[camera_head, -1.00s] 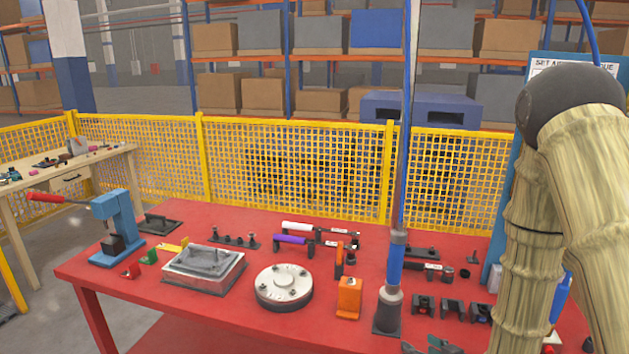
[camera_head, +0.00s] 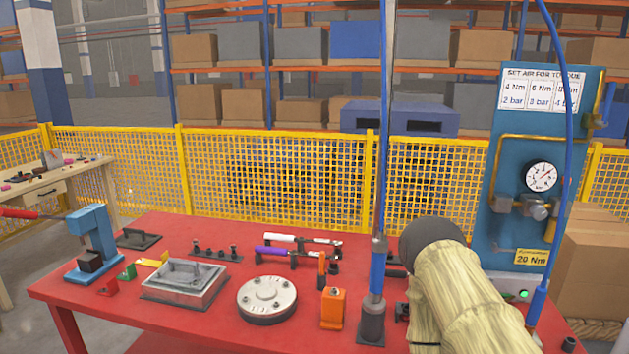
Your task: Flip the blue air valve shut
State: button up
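The blue air valve (camera_head: 593,121) shows as a small blue handle on the brass pipe at the upper right edge of the blue air panel (camera_head: 506,160). The handle is small in view, and I cannot tell surely whether it is open or shut. A round pressure gauge (camera_head: 541,177) and a grey regulator (camera_head: 538,210) sit lower on the panel. My arm shows at the bottom right, below and left of the valve. My gripper is not in view.
A blue hose (camera_head: 568,130) hangs in front of the panel, left of the valve. The red table (camera_head: 200,325) carries a blue driver on a stand (camera_head: 376,285), an orange block (camera_head: 333,308) and a round flange (camera_head: 267,299). Cardboard boxes (camera_head: 594,262) stand right of the panel.

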aim_at(603, 123)
jog(key=z, duration=1.5)
jog(key=k, duration=0.5)
jog(key=u, duration=1.4)
jog(key=i, duration=0.65)
jog(key=z, duration=1.1)
